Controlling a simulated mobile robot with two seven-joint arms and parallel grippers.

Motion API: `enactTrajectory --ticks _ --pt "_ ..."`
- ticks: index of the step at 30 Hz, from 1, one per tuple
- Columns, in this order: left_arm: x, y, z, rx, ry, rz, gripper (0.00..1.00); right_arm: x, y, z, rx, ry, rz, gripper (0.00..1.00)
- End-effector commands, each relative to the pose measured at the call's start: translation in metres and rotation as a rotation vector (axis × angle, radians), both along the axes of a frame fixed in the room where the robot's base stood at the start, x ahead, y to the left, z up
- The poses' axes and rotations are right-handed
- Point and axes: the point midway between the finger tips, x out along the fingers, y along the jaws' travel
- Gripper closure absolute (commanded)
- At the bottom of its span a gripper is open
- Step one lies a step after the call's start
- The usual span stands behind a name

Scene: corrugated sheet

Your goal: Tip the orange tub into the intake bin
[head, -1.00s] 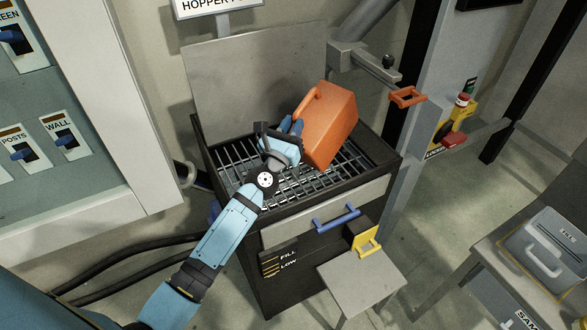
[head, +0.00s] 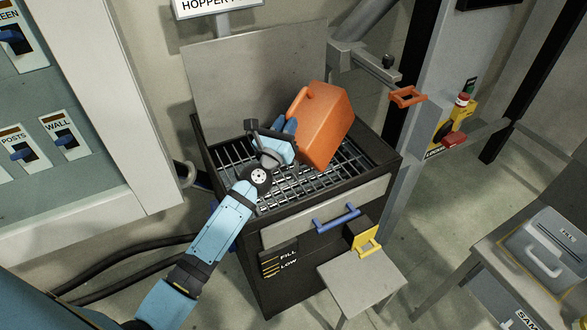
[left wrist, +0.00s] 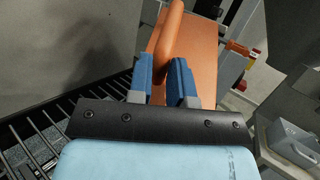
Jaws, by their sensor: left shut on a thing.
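The orange tub (head: 325,125) is tilted above the metal grate of the intake bin (head: 330,222). My left gripper (head: 289,128) is shut on the tub's handle, at the tub's left side. In the left wrist view the blue fingers (left wrist: 166,80) close around the orange handle (left wrist: 168,38), with the tub's orange face (left wrist: 200,50) behind. The tub's inside is hidden, and I cannot see anything falling from it. My right gripper is not in view.
A grey upright panel (head: 255,85) stands behind the bin. An orange bracket (head: 406,97) sticks out on the right. A small grey stand (head: 362,282) is in front, and a table with a grey lidded box (head: 545,248) is at lower right.

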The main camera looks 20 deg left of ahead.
Motion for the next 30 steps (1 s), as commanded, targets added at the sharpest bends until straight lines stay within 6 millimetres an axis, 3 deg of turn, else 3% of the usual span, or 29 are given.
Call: enactTrajectory --ticks 13,14,17,19,25,30 --pt "0.003 0.008 -0.003 -0.046 0.01 -0.006 1.0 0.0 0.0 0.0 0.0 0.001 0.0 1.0" --pt "0.002 0.005 -0.003 -0.031 0.006 -0.008 1.0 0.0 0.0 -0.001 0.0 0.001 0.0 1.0" --pt "-0.011 -0.036 0.003 0.184 -0.058 -0.019 1.0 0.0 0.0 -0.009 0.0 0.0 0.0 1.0" --pt "-0.015 -0.051 0.007 0.268 -0.08 -0.016 1.0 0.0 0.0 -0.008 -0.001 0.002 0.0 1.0" --pt "-0.016 -0.055 0.008 0.284 -0.086 -0.01 1.0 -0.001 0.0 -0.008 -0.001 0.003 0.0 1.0" --pt "-0.02 -0.071 0.008 0.35 -0.107 -0.001 1.0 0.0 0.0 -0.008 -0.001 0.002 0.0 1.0"
